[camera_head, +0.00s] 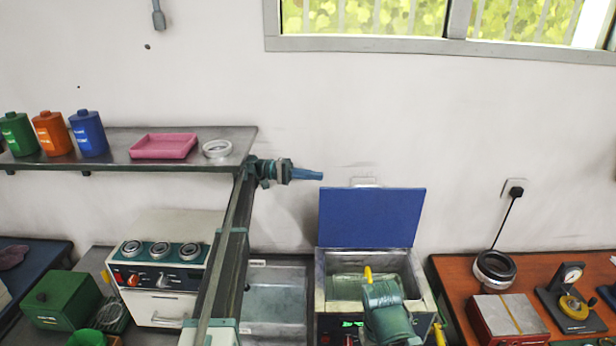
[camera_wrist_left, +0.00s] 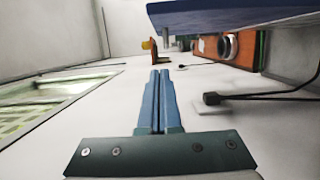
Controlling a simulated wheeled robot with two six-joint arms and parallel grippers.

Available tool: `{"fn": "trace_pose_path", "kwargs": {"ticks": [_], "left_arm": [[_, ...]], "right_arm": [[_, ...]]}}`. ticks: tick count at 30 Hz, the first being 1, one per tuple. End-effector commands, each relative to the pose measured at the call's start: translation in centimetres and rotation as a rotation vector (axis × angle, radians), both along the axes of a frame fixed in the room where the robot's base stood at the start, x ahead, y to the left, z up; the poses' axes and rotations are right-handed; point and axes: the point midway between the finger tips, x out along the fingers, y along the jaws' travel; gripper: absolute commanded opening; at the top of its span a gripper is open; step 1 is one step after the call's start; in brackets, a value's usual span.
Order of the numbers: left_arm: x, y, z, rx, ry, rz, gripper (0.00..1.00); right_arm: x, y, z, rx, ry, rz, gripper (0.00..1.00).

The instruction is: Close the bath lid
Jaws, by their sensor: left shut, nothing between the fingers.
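The bath (camera_head: 321,300) stands below the wall, with a metal basin and green lit digits on its front. Its blue lid (camera_head: 370,215) stands open, raised upright at the back edge. My left gripper (camera_head: 320,175) is shut and empty, to the left of the lid's upper left corner and a little above it. In the left wrist view its blue fingers (camera_wrist_left: 160,73) are pressed together, and the lid (camera_wrist_left: 235,14) spans the upper right, apart from them.
A grey shelf (camera_head: 120,162) with bottles, a pink tray (camera_head: 163,146) and a ring is left of my gripper. A grey sink (camera_head: 275,300) is left of the bath. A wooden table (camera_head: 450,272) with instruments is at right.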

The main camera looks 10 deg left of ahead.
Motion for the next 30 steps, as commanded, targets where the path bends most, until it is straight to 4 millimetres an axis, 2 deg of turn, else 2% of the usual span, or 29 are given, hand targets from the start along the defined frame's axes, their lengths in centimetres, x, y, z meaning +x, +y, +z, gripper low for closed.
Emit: {"fn": "trace_pose_path", "kwargs": {"ticks": [3,8,12,16,30], "left_arm": [[-0.3,-2.7,0.0,0.0,0.0,-0.002,0.0],[-0.4,-5.7,0.0,0.0,0.0,-0.002,0.0],[-2.7,-6.0,0.0,0.0,0.0,0.0,0.0],[-3.7,-6.2,0.0,0.0,0.0,0.0,0.0],[-4.2,-6.2,0.0,0.0,0.0,0.0,0.0]], "right_arm": [[0.0,0.0,0.0,0.0,0.0,0.0,0.5],[0.0,0.0,0.0,0.0,0.0,0.0,0.5],[0.0,0.0,0.0,0.0,0.0,0.0,0.5],[0.0,0.0,0.0,0.0,0.0,0.0,0.5],[0.0,0.0,0.0,0.0,0.0,0.0,0.5]]}}
